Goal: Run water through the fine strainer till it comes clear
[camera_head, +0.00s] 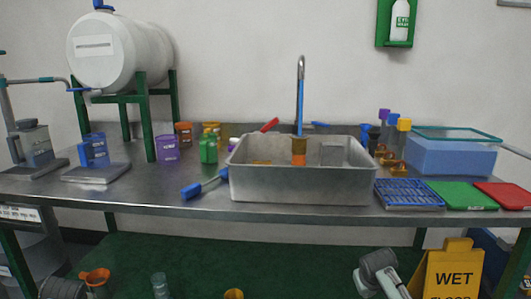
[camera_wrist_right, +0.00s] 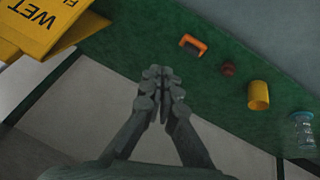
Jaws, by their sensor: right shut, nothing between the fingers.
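The steel sink (camera_head: 300,185) stands on the bench, and the tap (camera_head: 300,80) with a blue stripe rises behind it. An orange and dark cup-like thing (camera_head: 299,150) shows below the tap; I cannot tell whether it is the fine strainer. No running water is visible. The sink floor is hidden by its front wall. My right gripper (camera_wrist_right: 165,90) is shut and empty in the right wrist view, above the green lower shelf (camera_wrist_right: 220,110). In the head view my right arm shows low, below the bench; its fingertips are not clear there.
A white tank (camera_head: 120,55) on a green stand is at the left. A blue-handled brush (camera_head: 192,191) lies left of the sink. A blue rack (camera_head: 408,194), green board (camera_head: 460,195) and red board (camera_head: 506,195) lie right. A yellow wet-floor sign (camera_head: 450,275) stands in front.

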